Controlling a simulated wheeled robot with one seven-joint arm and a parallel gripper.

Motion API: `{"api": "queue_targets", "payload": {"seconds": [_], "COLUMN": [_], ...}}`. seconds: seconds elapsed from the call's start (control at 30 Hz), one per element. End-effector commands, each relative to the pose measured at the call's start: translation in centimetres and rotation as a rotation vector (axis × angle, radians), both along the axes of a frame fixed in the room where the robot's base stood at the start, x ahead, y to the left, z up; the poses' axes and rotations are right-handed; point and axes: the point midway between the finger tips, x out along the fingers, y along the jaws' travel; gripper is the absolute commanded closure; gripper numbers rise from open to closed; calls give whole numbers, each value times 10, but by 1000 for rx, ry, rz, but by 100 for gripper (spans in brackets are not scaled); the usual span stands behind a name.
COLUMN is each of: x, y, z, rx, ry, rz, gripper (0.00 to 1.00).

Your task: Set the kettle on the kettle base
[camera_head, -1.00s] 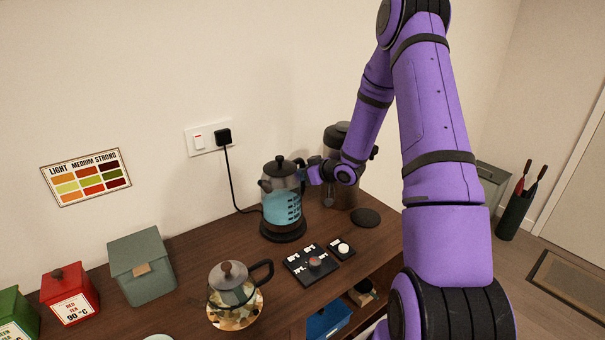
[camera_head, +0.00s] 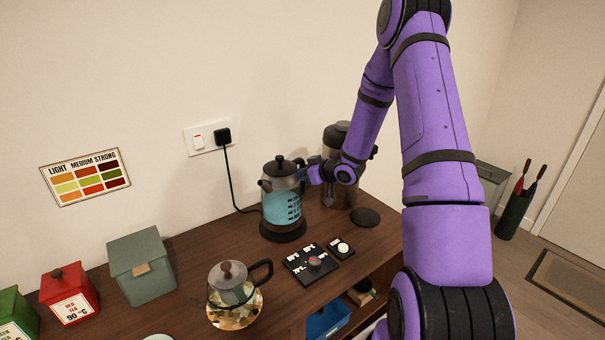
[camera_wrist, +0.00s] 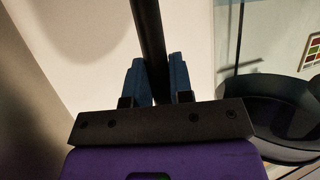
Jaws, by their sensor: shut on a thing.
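The kettle (camera_head: 283,200) is clear with blue water and a black lid. It stands upright on or right at the round black kettle base (camera_head: 284,232), which sits on the wooden counter; I cannot tell whether a small gap is left between them. My gripper (camera_head: 313,172) is at the kettle's right side. In the wrist view my gripper (camera_wrist: 160,82) has its two blue fingers shut on the kettle's dark handle (camera_wrist: 148,35). Part of the kettle shows at the right of that view (camera_wrist: 290,100).
A dark-lidded container (camera_head: 342,150) stands close behind my gripper. A round black disc (camera_head: 366,217) lies to the right. A black control panel (camera_head: 311,264) and a glass teapot (camera_head: 233,284) are in front. A cord runs from the wall plug (camera_head: 222,136) towards the base.

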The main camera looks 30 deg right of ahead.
Motion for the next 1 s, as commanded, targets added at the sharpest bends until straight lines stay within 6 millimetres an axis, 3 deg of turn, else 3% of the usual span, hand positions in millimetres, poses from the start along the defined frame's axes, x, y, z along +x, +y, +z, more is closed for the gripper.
{"api": "queue_targets", "payload": {"seconds": [0.97, 1.0], "x": [1, 1], "y": [0, 0], "z": [-10, -10], "rx": [2, 1], "ry": [-3, -4], "rz": [0, 0], "gripper": [100, 72]}}
